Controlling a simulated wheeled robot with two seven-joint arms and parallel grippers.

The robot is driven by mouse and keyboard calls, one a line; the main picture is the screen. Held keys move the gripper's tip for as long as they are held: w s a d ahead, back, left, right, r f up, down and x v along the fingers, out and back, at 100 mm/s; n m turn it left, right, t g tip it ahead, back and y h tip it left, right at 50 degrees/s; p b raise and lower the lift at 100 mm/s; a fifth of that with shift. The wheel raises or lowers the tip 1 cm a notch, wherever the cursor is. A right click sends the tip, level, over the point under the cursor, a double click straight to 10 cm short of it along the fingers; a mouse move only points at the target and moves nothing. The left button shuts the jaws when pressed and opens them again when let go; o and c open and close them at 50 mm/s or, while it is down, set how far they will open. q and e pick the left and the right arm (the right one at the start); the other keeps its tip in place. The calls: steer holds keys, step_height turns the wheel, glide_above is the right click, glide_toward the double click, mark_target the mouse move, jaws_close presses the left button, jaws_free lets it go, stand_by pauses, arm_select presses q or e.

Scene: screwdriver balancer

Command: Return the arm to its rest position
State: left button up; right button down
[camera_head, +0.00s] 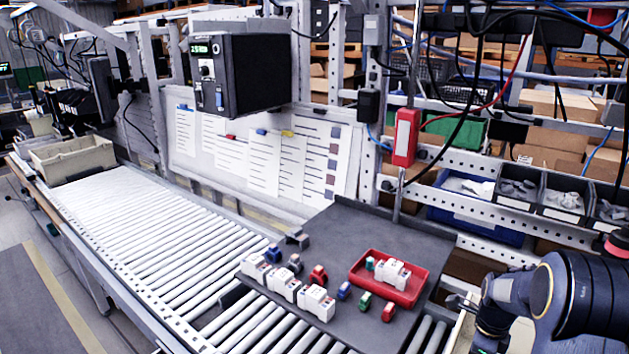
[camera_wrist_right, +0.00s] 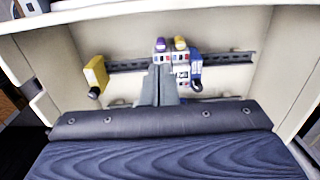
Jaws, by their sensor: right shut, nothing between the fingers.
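My right arm (camera_head: 560,300) comes in from the right edge in the head view, low at the front right corner. In the right wrist view my right gripper (camera_wrist_right: 163,72) is shut and empty, pointing into a beige enclosure (camera_wrist_right: 285,50). A rail (camera_wrist_right: 225,58) with a yellow part (camera_wrist_right: 95,75), a white block (camera_wrist_right: 182,75) and a blue part (camera_wrist_right: 196,70) shows beyond the fingers. I cannot tell whether the fingertips touch the white block. My left gripper is in neither view.
The dark plate (camera_head: 335,225) carries a red tray (camera_head: 365,275), several white blocks (camera_head: 316,302) and small coloured parts. A roller conveyor (camera_head: 130,225) runs to the left. A black box (camera_head: 250,75) hangs above it. Blue-fronted bins (camera_head: 475,225) stand behind my right arm.

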steer(key=shift+r, duration=1.2)
steer(key=s+a+r+n+t+y+b, duration=0.3)
steer(key=s+a+r+n+t+y, duration=0.1)
steer(key=s+a+r+n, duration=0.75)
steer(key=s+a+f+n+t+b, duration=0.1)
steer(key=s+a+f+n, duration=0.1)
steer(key=s+a+n, duration=0.6)
steer(key=s+n, duration=0.3)
steer(key=n, duration=0.1)
steer(key=shift+f+n+t, duration=0.3)
steer(key=shift+f+n, duration=0.05)
steer(key=shift+f, duration=0.05)
steer(key=shift+a, duration=0.1)
